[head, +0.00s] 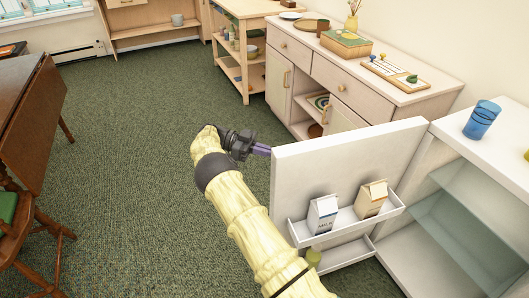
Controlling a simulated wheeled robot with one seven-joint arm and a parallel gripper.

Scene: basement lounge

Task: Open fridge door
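The white fridge door (345,150) stands swung wide open, its inner side facing me. A door shelf (345,222) holds two cartons, a white milk carton (322,214) and a tan-topped carton (371,199). The fridge body (428,190) is at the right, with glass shelves (468,235) visible inside. My gripper (262,150) is at the door's free left edge, with its purple fingers pointing toward the door's outer side. The fingertips are partly hidden by the door, so I cannot tell whether they touch it or how far apart they are.
A blue cup (482,119) stands on the fridge top. Behind the door is a pale cabinet (349,78) with a box and game board on it. A wooden table (28,105) and chair (28,235) are at left. The green carpet (140,150) between is clear.

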